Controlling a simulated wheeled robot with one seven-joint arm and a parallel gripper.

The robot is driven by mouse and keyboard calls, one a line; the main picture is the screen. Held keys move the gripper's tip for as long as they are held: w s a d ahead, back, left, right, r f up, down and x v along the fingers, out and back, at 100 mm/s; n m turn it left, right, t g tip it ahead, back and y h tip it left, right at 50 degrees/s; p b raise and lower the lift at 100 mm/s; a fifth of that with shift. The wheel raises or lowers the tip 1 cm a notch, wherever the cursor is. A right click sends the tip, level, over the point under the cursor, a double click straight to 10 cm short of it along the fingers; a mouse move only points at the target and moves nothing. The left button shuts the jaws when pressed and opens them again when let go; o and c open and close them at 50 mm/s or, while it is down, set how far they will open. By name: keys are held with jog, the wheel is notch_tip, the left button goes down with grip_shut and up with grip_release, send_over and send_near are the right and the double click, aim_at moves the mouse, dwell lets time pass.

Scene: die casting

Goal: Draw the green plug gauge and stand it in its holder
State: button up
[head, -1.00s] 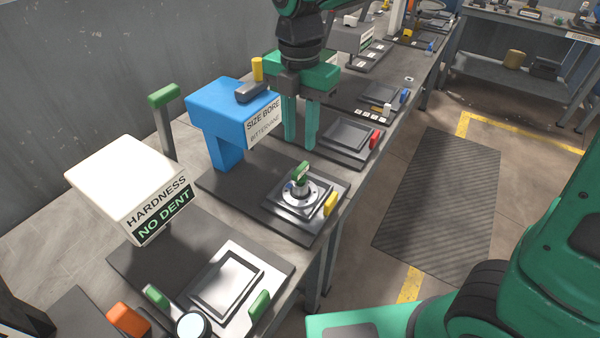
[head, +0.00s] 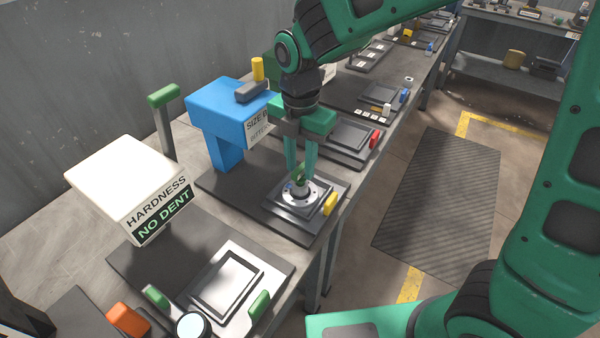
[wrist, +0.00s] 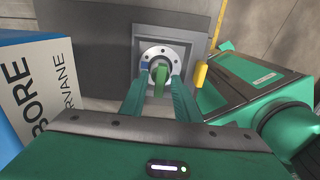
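The green plug gauge (head: 298,176) stands upright in the bore of a round metal flange (head: 312,196) on the size-bore station. Its green handle (wrist: 160,78) also shows in the wrist view, above the flange (wrist: 147,62). My gripper (head: 302,172) points down over the gauge, with its two green fingers on either side of the handle. In the wrist view my gripper (wrist: 160,88) shows gaps between the fingers and the handle, so it is open. The fingers partly hide the gauge in the head view. I cannot make out which thing is the gauge's holder.
The blue size-bore stand (head: 225,105) rises behind the fixture, left of my gripper. A yellow block (head: 330,204) sits at the fixture's right edge. The white hardness sign box (head: 125,175) stands nearer, with another dark plate (head: 180,250). Further stations line the bench beyond.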

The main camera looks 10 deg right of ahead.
grip_shut()
jog(key=shift+r, duration=0.85)
dwell(0.6)
jog(key=shift+r, duration=0.85)
